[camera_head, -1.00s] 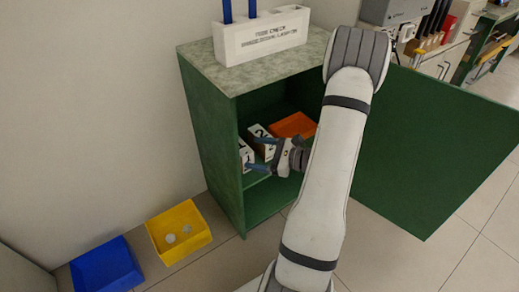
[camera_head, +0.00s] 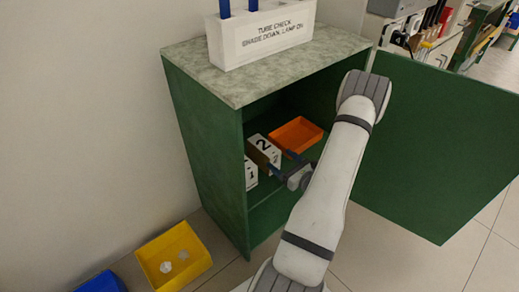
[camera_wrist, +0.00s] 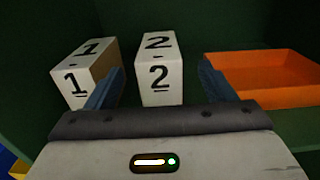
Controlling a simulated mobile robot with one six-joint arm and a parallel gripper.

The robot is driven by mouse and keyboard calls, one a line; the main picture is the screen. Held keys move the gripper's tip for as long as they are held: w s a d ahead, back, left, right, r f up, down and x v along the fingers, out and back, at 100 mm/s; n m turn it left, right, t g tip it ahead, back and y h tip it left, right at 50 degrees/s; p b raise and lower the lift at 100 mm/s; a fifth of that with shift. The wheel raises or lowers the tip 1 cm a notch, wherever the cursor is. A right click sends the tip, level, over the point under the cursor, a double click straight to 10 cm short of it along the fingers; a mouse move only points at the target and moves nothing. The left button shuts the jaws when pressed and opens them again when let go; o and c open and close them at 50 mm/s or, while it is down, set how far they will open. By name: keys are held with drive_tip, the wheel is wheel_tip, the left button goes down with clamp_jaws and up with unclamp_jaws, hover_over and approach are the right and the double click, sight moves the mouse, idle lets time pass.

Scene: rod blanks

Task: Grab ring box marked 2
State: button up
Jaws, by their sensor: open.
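The white box marked 2 (camera_wrist: 160,77) stands on a shelf inside the green cabinet; it also shows in the head view (camera_head: 262,147). The similar box marked 1 (camera_wrist: 78,83) stands to its left and shows partly in the head view (camera_head: 250,175). My gripper (camera_wrist: 160,88) is open, its two blue fingers apart. In the wrist view box 2 appears between the fingers, with the left finger overlapping the side of box 1. I cannot tell whether a finger touches either box. In the head view my gripper (camera_head: 278,160) reaches into the cabinet at box 2.
An orange tray (camera_wrist: 262,96) lies to the right of box 2 on the shelf. The green cabinet's (camera_head: 208,140) door (camera_head: 430,150) stands open at the right. A white block with blue tubes (camera_head: 262,38) stands on top. A yellow bin (camera_head: 150,275) is on the floor.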

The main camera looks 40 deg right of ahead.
sight(267, 150)
drive_tip(key=w, duration=0.2)
drive_tip(key=w+b, duration=0.1)
drive_tip(key=w, duration=0.2)
drive_tip(key=w+a+b, duration=0.1)
drive_tip(key=w, duration=0.1)
drive_tip(key=shift+w+f, duration=0.15)
drive_tip(key=shift+f, duration=0.25)
drive_tip(key=shift+w+r, duration=0.15)
drive_tip(key=shift+w, duration=0.35)
drive_tip(key=shift+c, duration=0.5)
drive_tip(key=c, duration=1.1)
